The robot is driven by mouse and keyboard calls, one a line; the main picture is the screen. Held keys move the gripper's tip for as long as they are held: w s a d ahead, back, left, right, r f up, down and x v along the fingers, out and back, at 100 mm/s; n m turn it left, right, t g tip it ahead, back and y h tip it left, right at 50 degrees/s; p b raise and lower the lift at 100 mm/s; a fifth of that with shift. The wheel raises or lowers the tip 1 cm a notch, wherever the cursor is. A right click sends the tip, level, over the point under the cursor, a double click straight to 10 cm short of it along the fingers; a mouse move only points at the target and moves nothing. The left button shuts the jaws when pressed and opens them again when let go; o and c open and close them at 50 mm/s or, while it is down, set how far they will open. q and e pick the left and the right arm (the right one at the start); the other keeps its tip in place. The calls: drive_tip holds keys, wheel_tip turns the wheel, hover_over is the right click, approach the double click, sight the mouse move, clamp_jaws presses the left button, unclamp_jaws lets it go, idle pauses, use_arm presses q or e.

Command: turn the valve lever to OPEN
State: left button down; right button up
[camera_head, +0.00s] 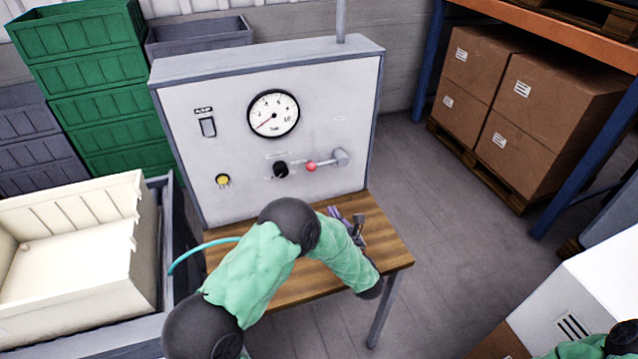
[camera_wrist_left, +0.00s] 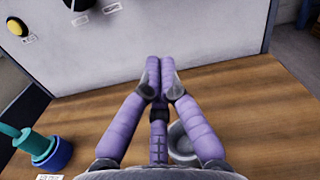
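The valve lever (camera_head: 326,162) is on the front of the grey panel (camera_head: 220,110). Its red ball end (camera_head: 311,166) points left from a grey pivot, nearly level. The small labels around it are too faint to read. My left gripper (camera_head: 338,213) is below the lever, over the wooden table and apart from the panel. In the left wrist view its purple fingers (camera_wrist_left: 160,62) meet at the tips with nothing visible between them. The lever does not show in that view. My right gripper is not in view.
The panel also carries a gauge (camera_head: 273,113), a switch (camera_head: 208,127), a yellow button (camera_head: 222,180) and a black knob (camera_head: 280,170). On the table (camera_wrist_left: 100,120) are a teal-and-blue object (camera_wrist_left: 45,150) and a grey round item (camera_wrist_left: 182,143). A cream crate (camera_head: 130,270) stands left.

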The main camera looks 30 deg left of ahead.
use_arm(q)
drive_tip(key=w+a+r+b, duration=0.3)
drive_tip(key=w+a, duration=0.3)
drive_tip(key=a, duration=0.2)
drive_tip(key=shift+w+a+r, duration=0.15)
drive_tip(key=shift+a+r, duration=0.2)
drive_tip(key=shift+r, duration=0.35)
